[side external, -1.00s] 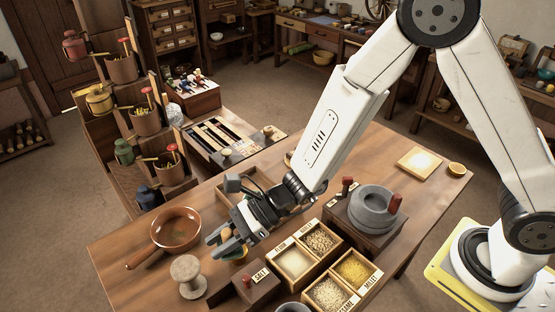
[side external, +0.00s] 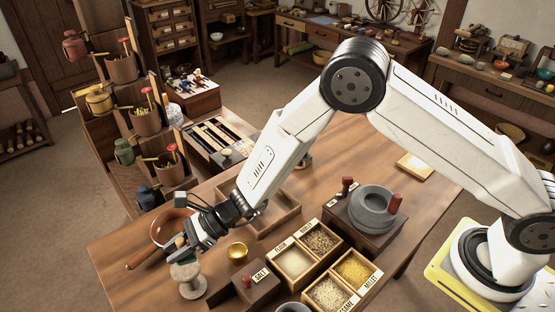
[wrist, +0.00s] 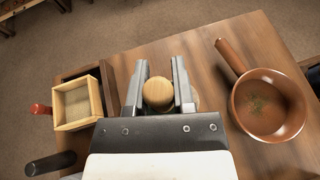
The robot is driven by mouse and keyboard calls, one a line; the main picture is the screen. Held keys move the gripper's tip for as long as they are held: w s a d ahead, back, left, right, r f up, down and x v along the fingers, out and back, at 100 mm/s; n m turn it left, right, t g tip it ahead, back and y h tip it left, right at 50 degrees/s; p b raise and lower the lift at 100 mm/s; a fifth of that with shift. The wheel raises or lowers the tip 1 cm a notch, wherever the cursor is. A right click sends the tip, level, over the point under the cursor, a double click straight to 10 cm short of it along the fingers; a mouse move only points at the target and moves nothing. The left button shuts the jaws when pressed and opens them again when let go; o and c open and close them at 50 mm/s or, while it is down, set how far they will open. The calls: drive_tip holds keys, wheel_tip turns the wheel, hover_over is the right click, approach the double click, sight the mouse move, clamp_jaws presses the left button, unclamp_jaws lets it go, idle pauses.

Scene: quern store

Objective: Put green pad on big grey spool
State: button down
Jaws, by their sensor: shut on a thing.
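My gripper (side external: 180,252) is shut on a small round piece, which I take to be the green pad (wrist: 158,91). Its tan wooden top shows between the fingers in the wrist view, and no green face is clear. The big grey spool (side external: 188,281) stands upright on the table at the front left. My fingertips are just above and over its top in the side view. In the wrist view most of the spool is hidden behind the pad and fingers. I cannot tell whether the pad touches the spool.
A brown pan (side external: 172,229) lies just behind the gripper, and at right in the wrist view (wrist: 268,104). A brass cup (side external: 237,252) and the salt box (side external: 251,287) stand right of the spool. Grain boxes (side external: 325,268) and a quern (side external: 372,210) lie further right.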

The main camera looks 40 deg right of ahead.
sight(178, 270)
drive_tip(key=shift+w+a+f, duration=0.4)
drive_tip(key=shift+w+f, duration=0.15)
drive_tip(key=shift+f, duration=0.25)
drive_tip(key=shift+w+a+f, duration=0.15)
drive_tip(key=shift+w+f, duration=0.1)
drive_tip(key=shift+f, duration=1.6)
drive_tip(key=shift+f, duration=0.1)
drive_tip(key=shift+c, duration=2.3)
unclamp_jaws()
